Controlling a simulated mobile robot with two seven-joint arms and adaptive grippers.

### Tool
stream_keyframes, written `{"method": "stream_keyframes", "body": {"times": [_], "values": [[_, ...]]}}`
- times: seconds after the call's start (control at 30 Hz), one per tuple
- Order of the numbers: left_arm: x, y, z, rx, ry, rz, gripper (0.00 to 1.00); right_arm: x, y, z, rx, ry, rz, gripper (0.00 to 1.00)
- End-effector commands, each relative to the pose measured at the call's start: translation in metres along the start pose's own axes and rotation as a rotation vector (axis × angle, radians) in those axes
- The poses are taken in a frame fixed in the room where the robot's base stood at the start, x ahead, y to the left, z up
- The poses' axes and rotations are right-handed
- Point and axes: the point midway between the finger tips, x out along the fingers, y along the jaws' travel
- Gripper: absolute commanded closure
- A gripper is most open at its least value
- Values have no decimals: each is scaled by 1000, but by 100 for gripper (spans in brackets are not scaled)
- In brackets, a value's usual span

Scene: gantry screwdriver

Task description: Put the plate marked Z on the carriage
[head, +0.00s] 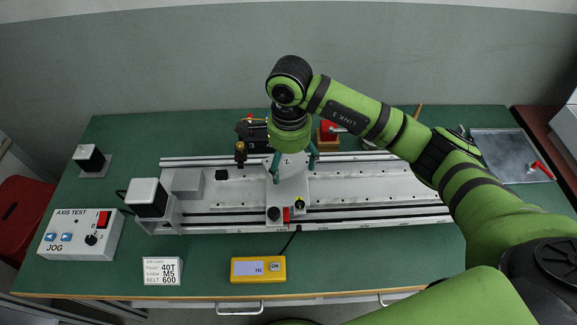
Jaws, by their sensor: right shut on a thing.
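My right gripper (292,168) reaches down over the middle of the linear axis, its two dark green fingers set apart on either side of a pale grey plate (292,167). It is shut on this plate. No Z mark can be read on it, as the wrist hides part of its top. The pale carriage (289,194) is on the rails directly below the plate and gripper. Whether the plate touches the carriage cannot be told from above. My left gripper is not in view.
The axis bed (370,188) runs across the green bench (120,140). A jog box (80,240), a label card (162,271) and a yellow meter (258,269) stand in front. Behind are a black block (257,141) and a red-and-wood item (328,133). A grey tray (505,150) lies right.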

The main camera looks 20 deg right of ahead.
Motion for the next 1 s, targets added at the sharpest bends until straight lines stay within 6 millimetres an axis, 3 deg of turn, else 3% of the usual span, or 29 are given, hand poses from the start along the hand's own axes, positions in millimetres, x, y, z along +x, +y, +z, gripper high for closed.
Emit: {"method": "stream_keyframes", "body": {"times": [0.33, 0.77, 0.8, 1.0], "values": [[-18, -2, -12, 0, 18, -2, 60, 38, -1, 1, 1, 0, 2, 62], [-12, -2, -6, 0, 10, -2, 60, 46, -2, 1, 0, 1, -1, 62], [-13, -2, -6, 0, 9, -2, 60, 45, -2, 1, 0, 1, 0, 2], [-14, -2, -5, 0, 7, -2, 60, 45, -2, 1, 1, 1, 0, 0]]}}
